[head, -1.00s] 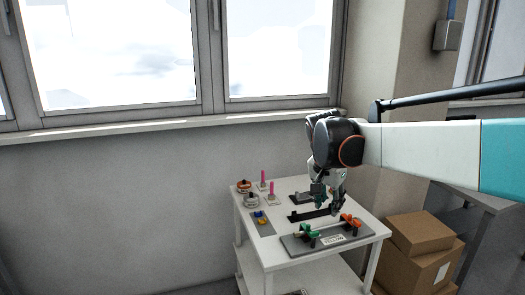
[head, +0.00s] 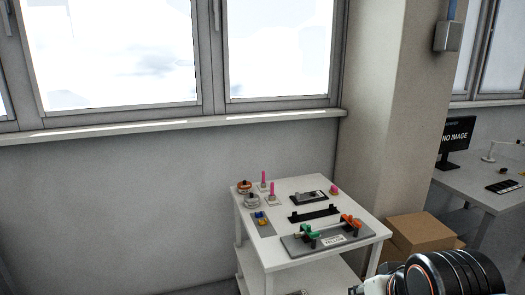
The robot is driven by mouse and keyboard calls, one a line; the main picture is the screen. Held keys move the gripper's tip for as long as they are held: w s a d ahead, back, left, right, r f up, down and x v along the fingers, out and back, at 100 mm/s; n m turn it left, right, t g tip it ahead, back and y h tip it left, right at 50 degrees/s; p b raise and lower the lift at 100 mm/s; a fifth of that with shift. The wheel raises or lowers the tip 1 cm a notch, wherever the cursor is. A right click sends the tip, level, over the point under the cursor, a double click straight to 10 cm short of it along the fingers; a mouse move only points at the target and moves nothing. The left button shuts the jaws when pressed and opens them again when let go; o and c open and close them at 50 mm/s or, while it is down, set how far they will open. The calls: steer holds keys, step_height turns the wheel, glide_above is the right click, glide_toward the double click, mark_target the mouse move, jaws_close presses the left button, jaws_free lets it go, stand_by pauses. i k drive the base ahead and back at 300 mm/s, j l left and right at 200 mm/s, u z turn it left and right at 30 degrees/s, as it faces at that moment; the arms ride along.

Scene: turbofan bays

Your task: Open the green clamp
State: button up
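The green clamp (head: 310,232) sits on the left part of a grey plate on the white table. Its green handle lies low and slanted, but it is too small to tell for sure whether it is open or shut. An orange clamp (head: 350,220) sits on the right part of the same plate. My arm (head: 450,277) shows only as a dark rounded joint and a pale part at the bottom right edge, apart from the clamps. My gripper's fingers are out of the frame.
The white table (head: 285,262) also bears a black bar holder (head: 313,213), pink pegs (head: 263,178), round parts (head: 251,200) and a small blue and yellow part (head: 260,218). Cardboard boxes (head: 418,232) stand right of the table. A wall and windows are behind.

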mark_target(307, 228)
steer(key=i+j, duration=1.05)
steer(key=l+z, duration=0.05)
